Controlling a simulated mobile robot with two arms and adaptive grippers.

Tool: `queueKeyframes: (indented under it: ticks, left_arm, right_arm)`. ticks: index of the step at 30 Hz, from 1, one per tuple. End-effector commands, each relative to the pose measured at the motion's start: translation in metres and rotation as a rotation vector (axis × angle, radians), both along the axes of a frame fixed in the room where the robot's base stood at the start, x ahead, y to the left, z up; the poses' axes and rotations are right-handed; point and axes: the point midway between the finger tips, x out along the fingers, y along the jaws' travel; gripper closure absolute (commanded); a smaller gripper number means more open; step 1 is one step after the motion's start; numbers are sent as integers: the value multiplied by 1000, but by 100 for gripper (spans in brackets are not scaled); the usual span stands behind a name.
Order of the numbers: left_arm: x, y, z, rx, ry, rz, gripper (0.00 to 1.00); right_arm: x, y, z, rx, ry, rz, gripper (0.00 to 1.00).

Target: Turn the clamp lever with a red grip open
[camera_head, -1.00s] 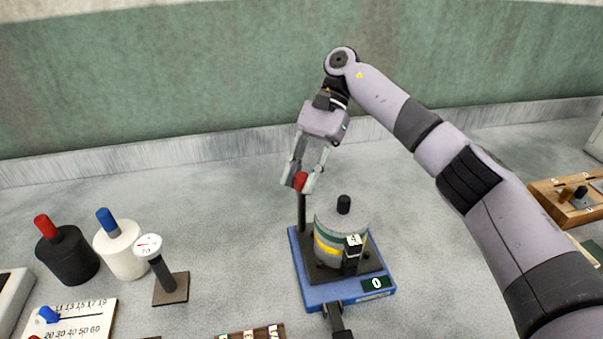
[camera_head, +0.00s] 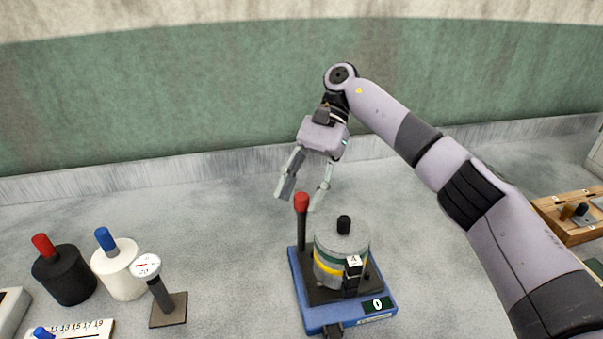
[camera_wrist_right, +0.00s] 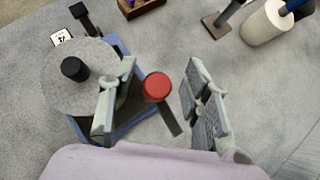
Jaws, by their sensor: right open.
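The clamp lever with a red grip (camera_head: 301,203) stands upright on its dark stem at the back left corner of a blue base. The red grip also shows in the right wrist view (camera_wrist_right: 157,86), between the two fingers and apart from both. My right gripper (camera_head: 302,198) is open, with its fingers spread behind and above the red grip. It also shows open in the wrist view (camera_wrist_right: 160,103). On the blue base (camera_head: 343,318) stands a grey cylinder (camera_head: 341,245) with yellow and green bands and a black knob. My left gripper is not in view.
A black pot (camera_head: 65,276) with a red handle and a white pot (camera_head: 119,272) with a blue handle stand at the left. A dial gauge on a stand (camera_head: 168,310) is beside them. A wooden box (camera_head: 566,226) is at the right. The table behind the base is clear.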

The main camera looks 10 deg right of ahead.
Motion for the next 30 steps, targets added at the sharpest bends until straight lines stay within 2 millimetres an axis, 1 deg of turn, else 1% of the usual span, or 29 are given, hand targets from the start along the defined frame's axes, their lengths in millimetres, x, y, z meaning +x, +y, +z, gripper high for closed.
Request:
queueKeyframes:
  ticks: [1,6,9,12,18,27,29,30]
  left_arm:
    - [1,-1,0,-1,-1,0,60]
    - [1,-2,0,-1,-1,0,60]
    - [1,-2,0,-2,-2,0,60]
    - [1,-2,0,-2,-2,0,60]
    - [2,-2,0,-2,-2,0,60]
    - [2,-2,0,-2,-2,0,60]
    - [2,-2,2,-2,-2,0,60]
    - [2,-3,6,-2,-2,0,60]
  right_arm:
    - [1,0,10,-1,-4,-1,56]
    - [1,-1,45,-2,-7,-2,56]
    - [1,-1,64,-3,-6,-2,56]
    - [0,0,75,-3,-2,-1,56]
    - [0,0,88,0,-1,-1,56]
    - [0,0,89,1,0,-1,56]
    - [0,0,91,0,-1,-1,56]
    - [0,0,95,0,-2,0,56]
